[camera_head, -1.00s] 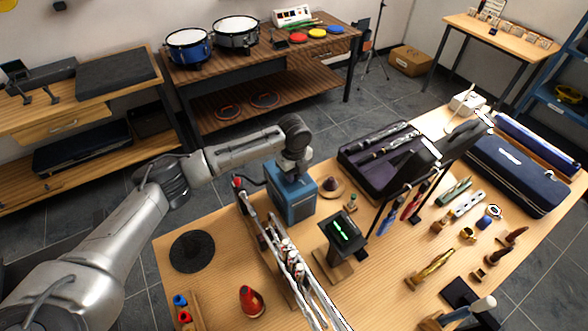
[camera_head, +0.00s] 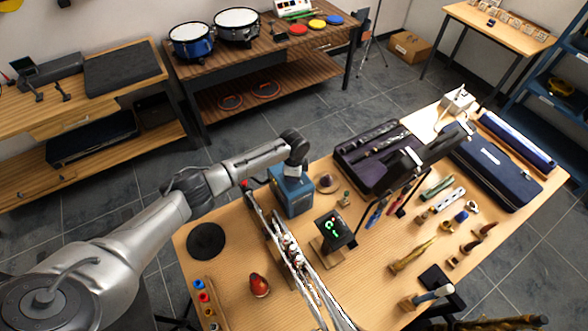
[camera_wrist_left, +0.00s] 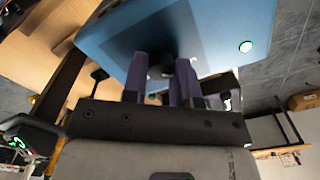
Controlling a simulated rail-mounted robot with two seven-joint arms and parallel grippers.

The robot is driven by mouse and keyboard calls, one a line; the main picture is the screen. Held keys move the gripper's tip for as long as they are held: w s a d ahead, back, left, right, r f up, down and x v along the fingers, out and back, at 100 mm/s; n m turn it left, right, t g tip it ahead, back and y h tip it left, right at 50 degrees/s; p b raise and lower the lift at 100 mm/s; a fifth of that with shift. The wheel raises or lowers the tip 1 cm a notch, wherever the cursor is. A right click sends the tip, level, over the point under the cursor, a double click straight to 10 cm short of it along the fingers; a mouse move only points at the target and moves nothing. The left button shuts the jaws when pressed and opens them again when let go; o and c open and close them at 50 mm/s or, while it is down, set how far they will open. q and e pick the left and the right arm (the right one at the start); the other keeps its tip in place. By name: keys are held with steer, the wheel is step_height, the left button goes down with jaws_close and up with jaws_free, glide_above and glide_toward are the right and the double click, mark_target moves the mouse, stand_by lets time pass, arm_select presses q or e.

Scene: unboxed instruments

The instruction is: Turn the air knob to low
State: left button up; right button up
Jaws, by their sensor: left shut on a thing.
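The blue box (camera_head: 292,196) stands on the wooden table in the head view, and one face of it fills the top of the left wrist view (camera_wrist_left: 235,75). A dark round knob (camera_wrist_left: 160,68) sits on that face, partly hidden by my fingers. My left gripper (camera_wrist_left: 162,82) is shut on the knob, one finger at each side. In the head view the wrist hides the gripper behind the box's top. I cannot read any knob marking.
A small black display (camera_head: 334,229) with green characters stands just right of the box. A rack of long thin instruments (camera_head: 285,245) runs in front. An open dark case (camera_head: 375,150) lies behind right. A black disc (camera_head: 206,241) lies left on bare table.

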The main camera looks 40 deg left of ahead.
arm_select(q)
steer(key=shift+r+n+p, duration=0.1)
steer(key=shift+n+p, duration=0.4)
steer(key=shift+n, duration=0.3)
steer(key=o, duration=0.9)
step_height(320, 180, up, 14)
steer(key=shift+f+p, duration=0.15)
steer(key=shift+p, duration=0.15)
stand_by(0.5)
steer(key=shift+n, duration=0.3)
